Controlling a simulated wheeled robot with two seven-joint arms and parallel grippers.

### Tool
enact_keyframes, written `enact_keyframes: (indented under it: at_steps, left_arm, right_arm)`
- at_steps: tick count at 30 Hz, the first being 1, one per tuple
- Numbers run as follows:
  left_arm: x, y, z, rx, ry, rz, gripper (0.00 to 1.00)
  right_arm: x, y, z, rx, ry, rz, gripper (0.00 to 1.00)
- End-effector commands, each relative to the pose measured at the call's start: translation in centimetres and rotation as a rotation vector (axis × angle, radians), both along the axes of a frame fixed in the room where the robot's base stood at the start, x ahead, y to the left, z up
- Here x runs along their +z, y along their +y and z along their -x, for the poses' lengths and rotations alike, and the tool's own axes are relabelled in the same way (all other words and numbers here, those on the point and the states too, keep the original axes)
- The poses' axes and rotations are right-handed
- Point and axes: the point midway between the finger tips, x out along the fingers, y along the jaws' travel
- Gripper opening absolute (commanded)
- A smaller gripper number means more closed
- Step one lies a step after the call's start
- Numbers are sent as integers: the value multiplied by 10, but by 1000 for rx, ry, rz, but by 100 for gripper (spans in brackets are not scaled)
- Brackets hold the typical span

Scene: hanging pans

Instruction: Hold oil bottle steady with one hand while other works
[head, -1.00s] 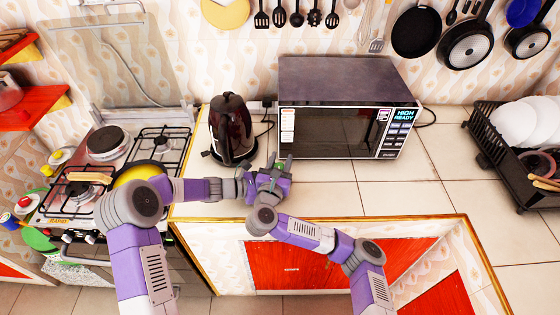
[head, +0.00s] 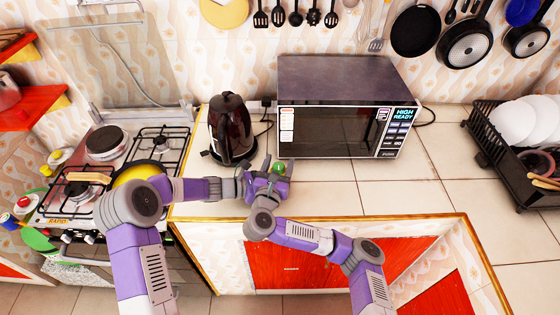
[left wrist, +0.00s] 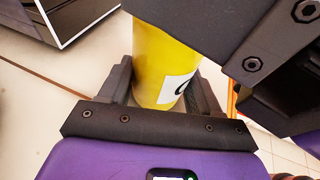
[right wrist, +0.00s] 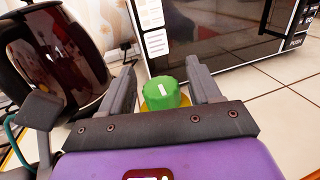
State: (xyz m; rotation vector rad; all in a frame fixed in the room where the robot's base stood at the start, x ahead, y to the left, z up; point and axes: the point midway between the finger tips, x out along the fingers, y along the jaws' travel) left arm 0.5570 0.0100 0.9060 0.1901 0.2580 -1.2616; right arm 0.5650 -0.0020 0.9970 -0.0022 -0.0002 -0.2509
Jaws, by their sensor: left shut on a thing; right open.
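The oil bottle is yellow with a white label and stands in my left gripper's jaws; its body shows in the left wrist view (left wrist: 160,45). Its green cap shows in the head view (head: 278,168) and in the right wrist view (right wrist: 161,92). My left gripper (left wrist: 163,78) is shut on the bottle's body. My right gripper (right wrist: 161,72) is open, with one finger on each side of the cap and visible gaps between. In the head view my right gripper (head: 277,166) hides most of the bottle.
A dark kettle (head: 232,128) stands close behind and left of the grippers. A microwave (head: 335,130) stands just behind to the right. The stove (head: 110,165) is at left with a pan (head: 140,172). The counter right of the grippers (head: 390,197) is clear. A dish rack (head: 490,160) stands far right.

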Motion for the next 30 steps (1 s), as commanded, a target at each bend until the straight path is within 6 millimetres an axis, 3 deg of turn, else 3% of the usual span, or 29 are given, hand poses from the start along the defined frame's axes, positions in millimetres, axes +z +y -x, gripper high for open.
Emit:
enact_keyframes:
  at_steps: [12,19,30]
  left_arm:
    - [0,1,0,1,0,-1,31]
    - [0,0,0,1,0,-1,31]
    - [0,0,0,1,0,-1,31]
  right_arm:
    - [-1,23,84,6,3,-2,63]
    - [-1,26,99,5,1,-1,63]
    - [-1,26,101,4,-1,0,63]
